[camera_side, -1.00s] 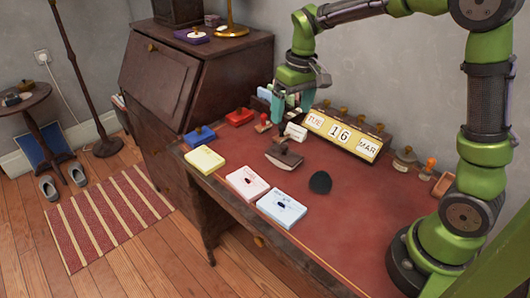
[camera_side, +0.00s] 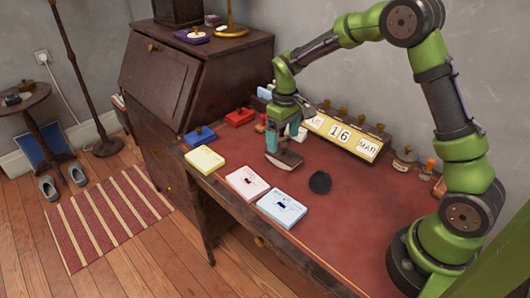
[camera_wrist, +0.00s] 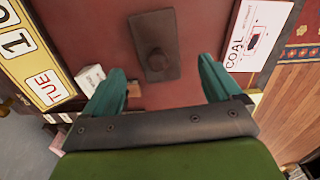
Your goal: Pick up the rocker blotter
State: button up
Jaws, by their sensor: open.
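The rocker blotter (camera_side: 287,160) stands on the red desktop (camera_side: 355,205), with a dark brown top and a pale underside. In the wrist view it (camera_wrist: 150,22) is a brown rectangle with a round knob. My gripper (camera_side: 281,143) is just above it, its teal fingers apart and pointing down. In the wrist view my gripper (camera_wrist: 160,77) is open and empty, with the blotter's near end and knob lying ahead between the fingertip lines. I cannot tell whether the fingers touch it. In the side view the fingers hide the knob and part of the top.
A perpetual calendar (camera_side: 345,136) stands behind. Yellow (camera_side: 204,159), pink (camera_side: 246,182) and blue (camera_side: 282,208) pads line the front edge. A black rounded object (camera_side: 320,182) lies right of the blotter. Blue (camera_side: 199,136) and red (camera_side: 239,117) pads are behind left. The desk's right front is clear.

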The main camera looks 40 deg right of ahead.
aim_at(284, 150)
jog(key=shift+s+d+f, duration=0.1)
jog(key=shift+f, duration=1.3)
jog(key=shift+s+f, duration=0.1)
jog(key=shift+f, duration=1.25)
jog(key=shift+c, duration=0.3)
jog(key=c, duration=1.3)
jog(key=shift+o, duration=0.2)
jog(key=shift+r, duration=0.1)
